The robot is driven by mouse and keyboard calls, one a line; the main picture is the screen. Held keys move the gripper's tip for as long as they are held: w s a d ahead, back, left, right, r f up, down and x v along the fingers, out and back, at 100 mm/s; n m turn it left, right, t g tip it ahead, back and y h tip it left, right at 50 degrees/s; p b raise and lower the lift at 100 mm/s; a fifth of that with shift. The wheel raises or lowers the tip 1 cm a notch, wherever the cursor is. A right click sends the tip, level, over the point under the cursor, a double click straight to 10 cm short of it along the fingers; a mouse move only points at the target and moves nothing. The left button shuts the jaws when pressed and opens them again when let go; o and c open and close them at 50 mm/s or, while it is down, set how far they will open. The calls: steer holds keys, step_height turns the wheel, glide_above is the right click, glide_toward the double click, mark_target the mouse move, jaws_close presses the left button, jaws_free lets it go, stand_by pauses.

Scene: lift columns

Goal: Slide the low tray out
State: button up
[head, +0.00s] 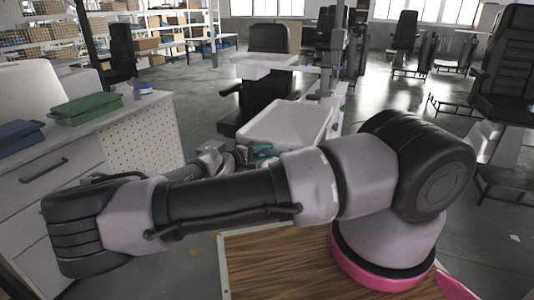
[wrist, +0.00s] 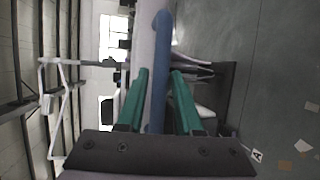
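A white tray (head: 285,122) with a raised rim lies in front of the column, beyond my arm in the head view. My gripper (head: 262,150) is at its near edge, partly hidden behind my arm. In the wrist view, which is turned sideways, the green fingers of my gripper (wrist: 158,72) stand apart on both sides of a long blue bar (wrist: 158,65). Narrow gaps show between the bar and the fingers, so it is not clasped. A pale surface runs along the bar's left side. I cannot tell if the bar belongs to the tray.
A higher white tray (head: 262,62) is behind, near a black chair (head: 268,40). At left is a white cabinet (head: 60,165) with a green box (head: 87,108) and a blue box (head: 18,135) on top. Grey floor (head: 205,110) is open between the cabinet and the tray.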

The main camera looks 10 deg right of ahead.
steer(key=shift+w+d, duration=0.15)
steer(key=shift+d, duration=0.1)
jaws_close()
stand_by(1.4)
